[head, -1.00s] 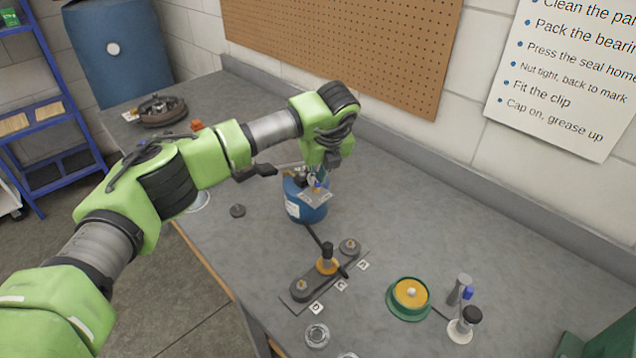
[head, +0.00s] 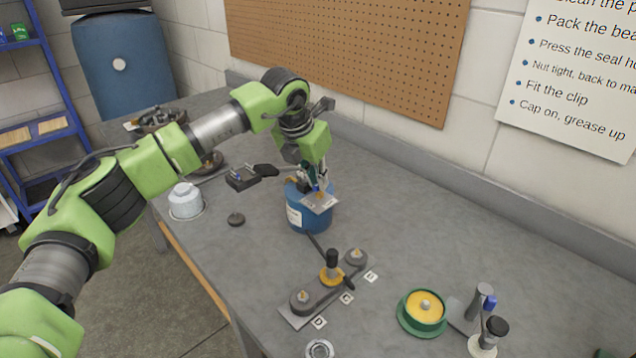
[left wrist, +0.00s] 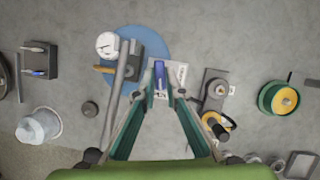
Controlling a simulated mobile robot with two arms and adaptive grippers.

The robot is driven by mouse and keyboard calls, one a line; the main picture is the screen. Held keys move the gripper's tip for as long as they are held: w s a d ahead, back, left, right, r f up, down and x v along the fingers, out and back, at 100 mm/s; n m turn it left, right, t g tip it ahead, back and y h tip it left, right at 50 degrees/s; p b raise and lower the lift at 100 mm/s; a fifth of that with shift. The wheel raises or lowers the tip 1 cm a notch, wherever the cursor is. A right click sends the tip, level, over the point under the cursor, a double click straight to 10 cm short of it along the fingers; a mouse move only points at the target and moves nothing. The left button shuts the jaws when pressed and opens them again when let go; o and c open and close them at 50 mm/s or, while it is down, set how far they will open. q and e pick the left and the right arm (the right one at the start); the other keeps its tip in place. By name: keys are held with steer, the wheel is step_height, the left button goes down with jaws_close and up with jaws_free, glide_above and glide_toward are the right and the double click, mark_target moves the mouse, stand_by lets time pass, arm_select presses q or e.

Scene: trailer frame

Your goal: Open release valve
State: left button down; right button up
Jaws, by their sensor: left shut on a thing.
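A round blue tank (head: 308,219) with a white label stands on the grey bench in the middle of the head view. In the left wrist view its blue top (left wrist: 150,40) carries a white dial gauge (left wrist: 107,44), a grey tube and a yellow-brown lever (left wrist: 103,69). My left gripper (head: 321,188) is above the tank's right side, pointing down. In the left wrist view its fingertips (left wrist: 160,90) are closed around a small blue valve handle (left wrist: 159,72). A pale plate (left wrist: 180,72) lies beside the handle. The valve body is partly hidden by the fingers. My right gripper is not in view.
Close in front of the tank lies a dark plate with posts (head: 328,283) and lettered tags. A green dish with a yellow filling (head: 425,305) stands to the right. A white jar (head: 186,201), black disc (head: 236,219) and dark tool block (head: 243,180) are left.

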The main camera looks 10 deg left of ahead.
arm_select(q)
steer(key=shift+a+m+h, duration=0.1)
steer(key=shift+m+h, duration=0.3)
steer(key=shift+m, duration=0.8)
steer(key=shift+w+g, duration=0.1)
steer(key=shift+g, duration=0.2)
steer(key=c, duration=2.1)
jaws_free()
steer(key=v, duration=1.2)
steer(key=shift+a, duration=0.1)
